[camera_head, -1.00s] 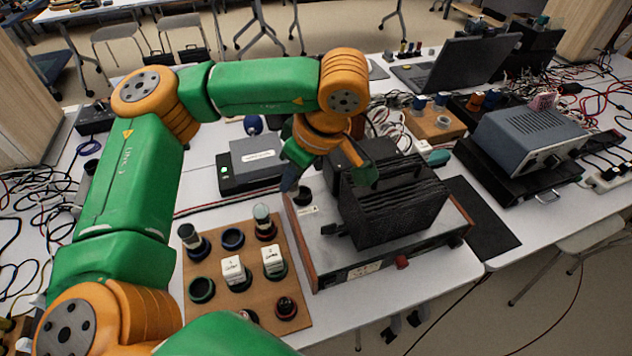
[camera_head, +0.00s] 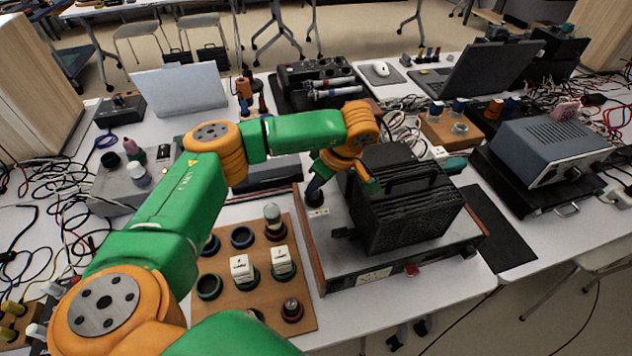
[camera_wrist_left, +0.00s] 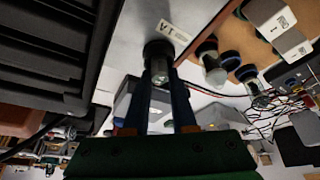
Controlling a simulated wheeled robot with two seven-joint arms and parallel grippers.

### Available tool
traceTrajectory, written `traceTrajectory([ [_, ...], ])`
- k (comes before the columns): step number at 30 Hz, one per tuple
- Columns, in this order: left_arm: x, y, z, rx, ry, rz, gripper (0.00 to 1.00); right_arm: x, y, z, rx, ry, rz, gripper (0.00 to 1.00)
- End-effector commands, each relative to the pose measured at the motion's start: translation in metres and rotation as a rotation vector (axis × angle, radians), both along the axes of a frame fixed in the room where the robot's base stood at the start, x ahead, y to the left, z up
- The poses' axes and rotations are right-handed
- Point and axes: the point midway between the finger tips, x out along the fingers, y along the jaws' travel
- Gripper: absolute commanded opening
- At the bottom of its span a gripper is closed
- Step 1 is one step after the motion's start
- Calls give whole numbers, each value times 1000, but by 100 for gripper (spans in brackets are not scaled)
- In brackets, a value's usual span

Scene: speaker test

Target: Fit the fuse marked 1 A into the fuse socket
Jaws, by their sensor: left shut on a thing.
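The fuse's far end is at the dark round socket (camera_wrist_left: 156,48), beside a small label (camera_wrist_left: 173,34). I cannot tell whether it is in the socket or just above it. No marking on the fuse is readable. My right gripper is not in view.
A black finned heatsink (camera_head: 405,205) stands close to the right of my gripper. The brown board (camera_head: 262,302) in front holds a glass fuse (camera_head: 273,216), two white blocks (camera_head: 242,269) and empty rings (camera_head: 209,286). A blue-grey instrument (camera_head: 553,146) stands at right.

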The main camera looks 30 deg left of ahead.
Motion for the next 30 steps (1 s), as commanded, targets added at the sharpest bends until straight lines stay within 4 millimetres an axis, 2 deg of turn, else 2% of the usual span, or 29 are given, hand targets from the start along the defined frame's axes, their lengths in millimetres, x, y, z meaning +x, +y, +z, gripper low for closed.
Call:
traceTrajectory([
  [2,0,0,-4,0,0,0,0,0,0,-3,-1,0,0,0],
  [3,0,0,-2,0,0,0,36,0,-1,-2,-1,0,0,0],
  [5,0,0,-2,0,0,0,52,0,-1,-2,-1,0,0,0],
  [6,0,0,-2,0,0,0,55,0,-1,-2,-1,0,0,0],
  [14,0,0,-1,0,0,0,55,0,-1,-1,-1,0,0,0],
  [17,0,0,10,0,0,0,55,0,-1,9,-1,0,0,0],
  [19,1,-6,16,-2,-4,-2,55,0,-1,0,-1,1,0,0],
  [23,0,-19,47,-1,-5,-3,55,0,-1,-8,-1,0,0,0],
  [27,-1,-33,89,2,-5,-3,55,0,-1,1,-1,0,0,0],
  [30,-2,-41,106,2,-4,-1,55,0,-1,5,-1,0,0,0],
])
